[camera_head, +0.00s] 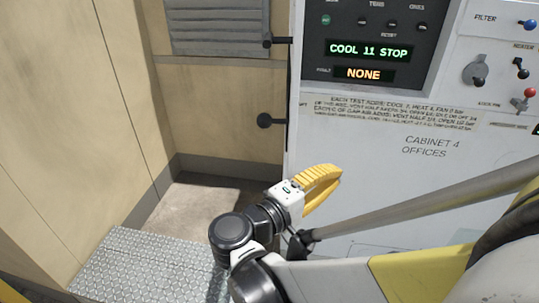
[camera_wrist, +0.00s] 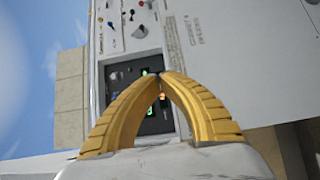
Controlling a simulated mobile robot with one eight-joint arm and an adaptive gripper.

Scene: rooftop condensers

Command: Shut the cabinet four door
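The white cabinet four front (camera_head: 400,190), lettered "CABINET 4 OFFICES", fills the right of the head view. Its dark control panel (camera_head: 340,80) shows "COOL 11 STOP" and "NONE". The cabinet also shows sideways in the wrist view (camera_wrist: 230,70). Two black knobs stick out at its left edge, an upper knob (camera_head: 267,43) and a lower knob (camera_head: 264,120). I cannot tell whether the door is open or shut. My gripper (camera_head: 335,172), with yellow fingers, is in front of the white face, below the panel. In the wrist view its fingertips (camera_wrist: 158,73) meet with nothing visible between them.
A beige wall (camera_head: 90,110) with a grey louvre (camera_head: 220,22) stands at left. A metal tread-plate floor (camera_head: 150,268) lies below. A grey bar (camera_head: 420,205) crosses the lower right. Small levers and a rotary switch (camera_head: 475,72) project at upper right.

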